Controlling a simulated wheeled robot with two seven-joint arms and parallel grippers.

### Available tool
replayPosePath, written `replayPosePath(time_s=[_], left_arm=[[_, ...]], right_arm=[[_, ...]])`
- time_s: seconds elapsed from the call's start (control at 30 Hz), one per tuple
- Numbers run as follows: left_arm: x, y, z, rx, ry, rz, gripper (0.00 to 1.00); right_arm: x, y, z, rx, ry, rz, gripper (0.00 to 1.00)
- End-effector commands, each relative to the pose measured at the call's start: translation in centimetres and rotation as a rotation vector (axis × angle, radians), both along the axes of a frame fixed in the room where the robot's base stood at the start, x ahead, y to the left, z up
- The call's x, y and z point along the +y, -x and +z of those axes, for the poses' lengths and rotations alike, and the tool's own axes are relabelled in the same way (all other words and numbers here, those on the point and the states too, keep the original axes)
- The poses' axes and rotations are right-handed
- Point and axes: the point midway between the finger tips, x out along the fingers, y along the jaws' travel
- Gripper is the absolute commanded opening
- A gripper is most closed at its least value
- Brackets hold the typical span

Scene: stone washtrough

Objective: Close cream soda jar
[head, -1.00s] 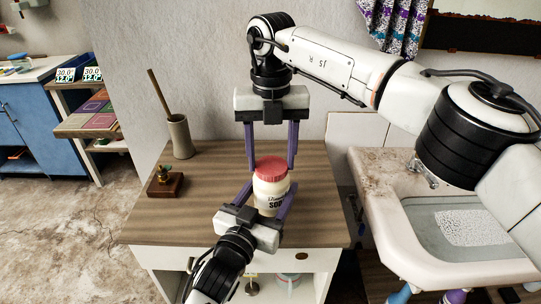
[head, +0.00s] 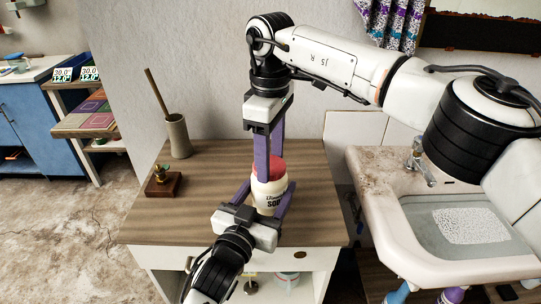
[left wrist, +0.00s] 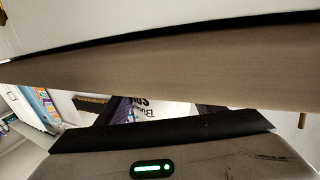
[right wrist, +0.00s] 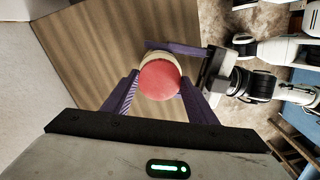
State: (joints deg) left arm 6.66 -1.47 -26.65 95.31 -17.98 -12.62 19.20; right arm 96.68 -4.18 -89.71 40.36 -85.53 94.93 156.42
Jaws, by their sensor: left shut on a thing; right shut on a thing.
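The cream soda jar (head: 268,200), cream-white with dark lettering, stands upright on the wooden cabinet top. Its red lid (head: 275,164) sits on the jar's mouth; how tightly cannot be told. The lid also shows from above in the right wrist view (right wrist: 160,80). My left gripper (head: 267,190) is shut on the jar's body from the front. My right gripper (head: 266,168) points down from above and is shut on the lid, with a finger on either side.
A beige cup with a wooden stick (head: 178,136) and a small dark wooden block with a brass piece (head: 163,183) stand left on the cabinet top (head: 210,215). A stone washtrough (head: 385,200) is to the right. The wall is close behind.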

Motion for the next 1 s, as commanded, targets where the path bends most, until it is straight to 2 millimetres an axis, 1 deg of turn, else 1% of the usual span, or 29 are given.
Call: replayPosePath(time_s=[0.07, 0.1, 0.17, 0.2, 0.23, 0.5, 0.63, 0.77, 1.0], left_arm=[[0.0, 0.0, -0.1, 0.003, -0.001, 0.001, 0.00], [0.0, 0.0, -0.1, 0.003, -0.001, 0.001, 0.00], [0.0, 0.0, -0.1, 0.003, -0.001, 0.001, 0.00], [0.0, 0.0, -0.1, 0.003, -0.001, 0.000, 0.00], [0.0, 0.0, -0.1, 0.003, -0.001, 0.000, 0.00], [0.0, 0.0, -0.1, 0.002, -0.001, 0.000, 0.00], [0.0, 0.0, -0.1, 0.002, -0.001, 0.000, 0.00], [0.0, 0.0, -0.1, 0.002, -0.001, 0.000, 0.00], [0.0, 0.0, -0.1, 0.002, -0.001, 0.000, 0.00]], right_arm=[[0.1, 0.0, 0.1, 0.001, -0.001, 0.005, 0.28], [0.1, 0.0, 0.1, 0.001, -0.001, 0.005, 0.54], [0.1, 0.0, 0.1, 0.000, -0.001, 0.006, 0.64], [0.1, 0.0, 0.1, 0.001, -0.001, 0.006, 0.71], [0.0, 0.0, 0.1, 0.000, -0.001, 0.006, 0.74], [0.0, 0.0, 0.1, 0.000, 0.000, 0.007, 0.74], [0.0, 0.0, 0.9, -0.002, 0.000, 0.006, 0.74], [0.1, -0.1, 3.1, -0.005, -0.001, 0.005, 0.74], [0.1, -0.1, 8.7, -0.005, -0.001, 0.004, 0.74]])
